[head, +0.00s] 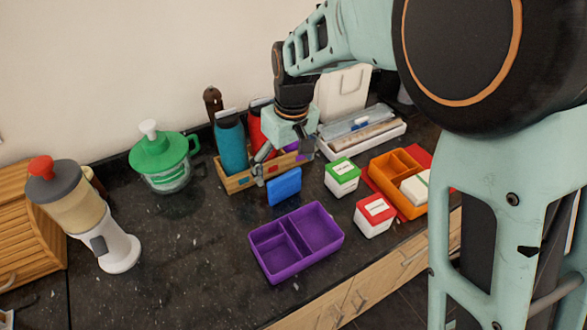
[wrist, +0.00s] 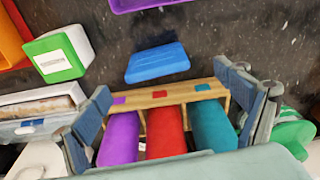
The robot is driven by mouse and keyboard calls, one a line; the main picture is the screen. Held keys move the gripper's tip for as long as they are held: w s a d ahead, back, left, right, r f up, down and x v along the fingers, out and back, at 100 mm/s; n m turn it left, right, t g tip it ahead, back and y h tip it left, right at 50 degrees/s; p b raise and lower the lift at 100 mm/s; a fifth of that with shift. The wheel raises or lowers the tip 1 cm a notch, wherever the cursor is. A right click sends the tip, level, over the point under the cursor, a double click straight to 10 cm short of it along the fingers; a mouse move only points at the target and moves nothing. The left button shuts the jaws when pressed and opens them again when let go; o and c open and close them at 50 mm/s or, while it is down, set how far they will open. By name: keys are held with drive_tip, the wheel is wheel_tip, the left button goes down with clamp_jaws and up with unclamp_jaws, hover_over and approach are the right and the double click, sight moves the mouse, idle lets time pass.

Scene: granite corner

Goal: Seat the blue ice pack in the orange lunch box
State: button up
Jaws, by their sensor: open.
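The blue ice pack (head: 284,187) stands on the dark counter just in front of a wooden bottle caddy. In the wrist view the ice pack (wrist: 157,62) lies beyond the caddy's front rail. The orange lunch box (head: 375,171) is at the right on a red mat, with a divider and a white item in its front part. Only a corner of the lunch box (wrist: 10,42) shows in the wrist view. My gripper (head: 283,157) is above the caddy, behind the ice pack, its fingers spread wide. In the wrist view my gripper (wrist: 165,92) holds nothing.
The wooden caddy (head: 239,183) holds teal, red and purple bottles. A purple lunch box (head: 295,241) lies in front. Green-lidded (head: 341,177) and red-lidded (head: 374,215) containers stand between ice pack and orange box. A white tray (head: 366,137) lies behind. Counter at left is partly clear.

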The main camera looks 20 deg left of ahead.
sight(285, 176)
drive_tip(key=shift+w+a+f+p, duration=0.15)
drive_tip(key=shift+w+f+p, duration=0.05)
drive_tip(key=shift+f, duration=0.8)
drive_tip(key=shift+w+a+f+p, duration=0.1)
drive_tip(key=shift+w+f+p, duration=0.1)
drive_tip(key=shift+f, duration=0.85)
drive_tip(key=shift+w+a+f+p, duration=0.15)
drive_tip(key=shift+w+f+p, duration=0.05)
drive_tip(key=shift+f, duration=0.8)
drive_tip(key=c, duration=1.2)
drive_tip(key=shift+c, duration=0.7)
drive_tip(key=shift+r, duration=0.15)
